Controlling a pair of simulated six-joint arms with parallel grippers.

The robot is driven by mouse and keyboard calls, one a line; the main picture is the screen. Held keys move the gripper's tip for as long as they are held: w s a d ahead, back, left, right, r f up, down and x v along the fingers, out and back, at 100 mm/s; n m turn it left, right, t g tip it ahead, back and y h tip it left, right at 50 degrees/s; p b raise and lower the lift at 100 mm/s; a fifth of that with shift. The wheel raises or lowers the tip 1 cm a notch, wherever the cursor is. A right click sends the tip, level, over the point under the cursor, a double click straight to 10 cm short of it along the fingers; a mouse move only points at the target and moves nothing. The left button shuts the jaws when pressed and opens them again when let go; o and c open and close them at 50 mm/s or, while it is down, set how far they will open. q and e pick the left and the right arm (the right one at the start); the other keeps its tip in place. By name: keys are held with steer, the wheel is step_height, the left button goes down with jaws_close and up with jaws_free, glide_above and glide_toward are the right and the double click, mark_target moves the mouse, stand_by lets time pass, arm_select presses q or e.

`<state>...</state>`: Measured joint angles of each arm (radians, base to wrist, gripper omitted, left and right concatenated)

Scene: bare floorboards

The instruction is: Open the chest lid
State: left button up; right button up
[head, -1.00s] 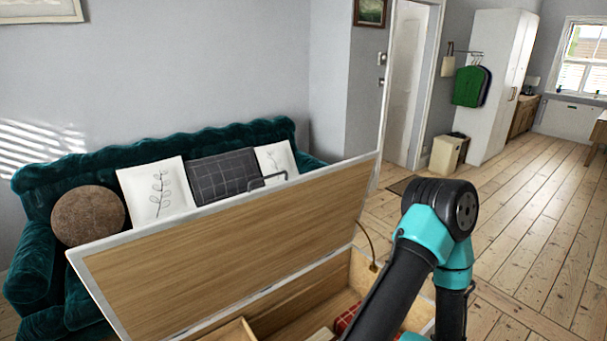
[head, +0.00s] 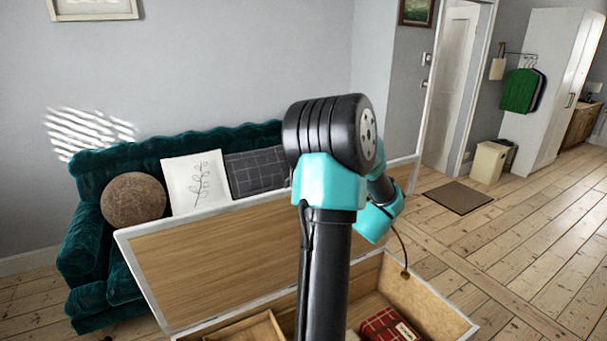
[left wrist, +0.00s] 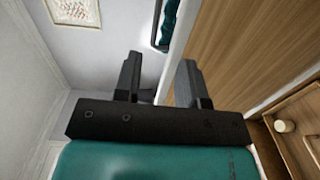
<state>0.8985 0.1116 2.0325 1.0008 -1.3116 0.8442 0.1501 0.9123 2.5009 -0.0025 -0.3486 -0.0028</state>
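The chest lid (head: 225,262) is up, leaning back at a steep tilt, with its wooden inner face and pale rim showing. The chest (head: 440,310) below it is open. One of my arms rises in front of the chest in the head view and hides part of the lid; its gripper does not show there. In the left wrist view my left gripper (left wrist: 160,80) has its fingers apart. The lid's pale edge (left wrist: 184,50) runs behind or between them; I cannot tell if they touch it. My right gripper is not in view.
A wooden tray (head: 250,330) and a red plaid item (head: 384,325) lie inside the chest. A green sofa (head: 95,235) with cushions stands behind the lid. Bare floorboards (head: 530,230) lie free to the right. A mat (head: 458,197) lies by the doorway.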

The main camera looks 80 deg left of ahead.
arm_select(q)
steer(key=shift+s+r, duration=0.15)
steer(key=shift+s, duration=0.05)
steer(key=shift+a, duration=0.15)
steer(key=x, duration=1.7)
steer(key=shift+s, duration=0.15)
steer(key=shift+c, duration=0.3)
jaws_close()
